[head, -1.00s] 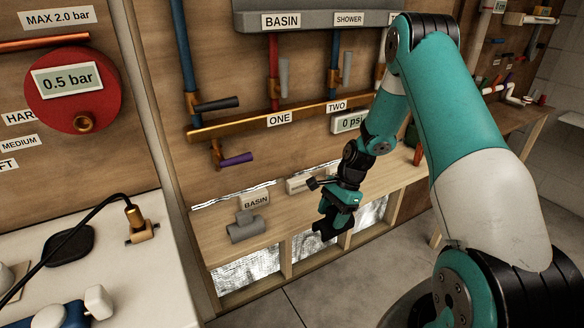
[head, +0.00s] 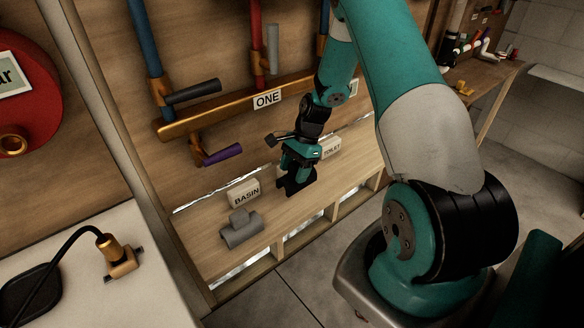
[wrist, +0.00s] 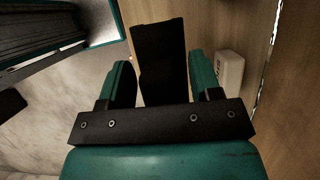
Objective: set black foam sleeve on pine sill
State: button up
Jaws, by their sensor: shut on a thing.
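My gripper (head: 298,165) is shut on the black foam sleeve (head: 293,186), which hangs below the fingers in the head view. It is over the pine sill (head: 192,232), right of the BASIN block. In the wrist view the sleeve (wrist: 160,50) is a dark block between the two teal fingers (wrist: 160,80). The sill (wrist: 205,25) shows beside it on the right. The sleeve's lower end looks very near the sill; I cannot tell whether it touches.
On the sill, a grey tee fitting (head: 240,229) stands before the BASIN block (head: 245,193). A purple-handled valve (head: 222,155) juts from the wall above. The sill's front edge drops to the floor.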

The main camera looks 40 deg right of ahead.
jog(key=shift+r, duration=0.1)
jog(key=b, duration=0.3)
send_over(294, 202)
jog(key=shift+w+f, duration=0.1)
jog(key=shift+f, duration=3)
jog(key=shift+f, duration=0.45)
jog(key=o, duration=1.2)
jog(key=shift+r, duration=0.1)
jog(key=b+v, duration=0.1)
jog(key=v, duration=1.6)
jog(key=shift+d, duration=0.15)
